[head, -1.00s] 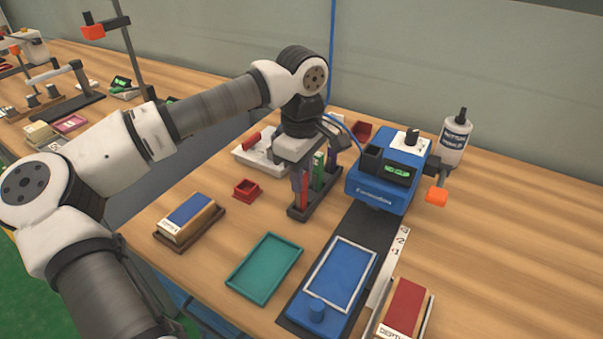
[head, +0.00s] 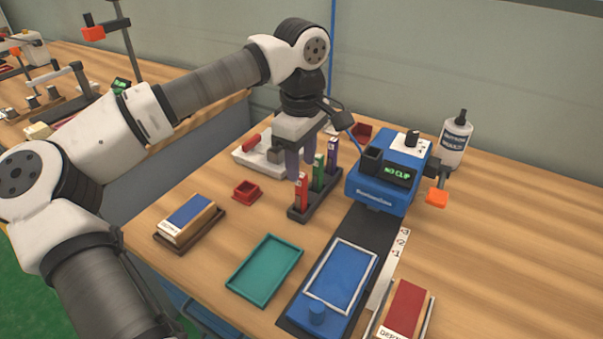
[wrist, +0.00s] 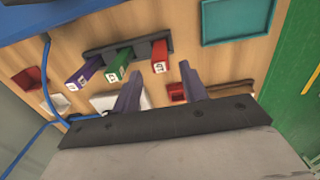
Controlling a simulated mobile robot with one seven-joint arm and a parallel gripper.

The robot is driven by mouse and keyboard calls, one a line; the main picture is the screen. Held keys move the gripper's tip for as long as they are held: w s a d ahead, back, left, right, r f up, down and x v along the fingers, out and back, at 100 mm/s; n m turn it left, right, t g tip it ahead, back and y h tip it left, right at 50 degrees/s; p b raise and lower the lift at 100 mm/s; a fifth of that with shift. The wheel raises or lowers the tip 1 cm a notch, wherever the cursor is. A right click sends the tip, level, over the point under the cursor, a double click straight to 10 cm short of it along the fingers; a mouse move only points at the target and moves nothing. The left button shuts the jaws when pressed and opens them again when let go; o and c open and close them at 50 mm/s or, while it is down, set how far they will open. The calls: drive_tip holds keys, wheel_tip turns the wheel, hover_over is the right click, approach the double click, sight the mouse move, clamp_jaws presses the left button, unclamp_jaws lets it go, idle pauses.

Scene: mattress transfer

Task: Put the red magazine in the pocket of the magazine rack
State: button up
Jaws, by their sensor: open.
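The red magazine (head: 301,194) stands upright in the near end pocket of the dark magazine rack (head: 316,200). A green magazine (head: 318,172) and a purple magazine (head: 332,152) stand in the same rack behind it. The wrist view also shows the red magazine (wrist: 159,57), apart from the fingers, in the row with the green and purple ones. My gripper (head: 301,172) is open and empty, just above and behind the red magazine. Both fingers of my gripper (wrist: 161,80) show in the wrist view with nothing between them. The lower part of the red magazine is hidden by the rack.
A blue machine (head: 382,192) with a "NO CLIP" display stands right of the rack. A small red box (head: 246,190) sits left of it. A teal tray (head: 264,270) and a blue plate (head: 322,301) lie in front. A white bottle (head: 455,140) stands at the back right.

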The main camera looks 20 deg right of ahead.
wheel_tip(320, 180, up, 8)
idle(0.4)
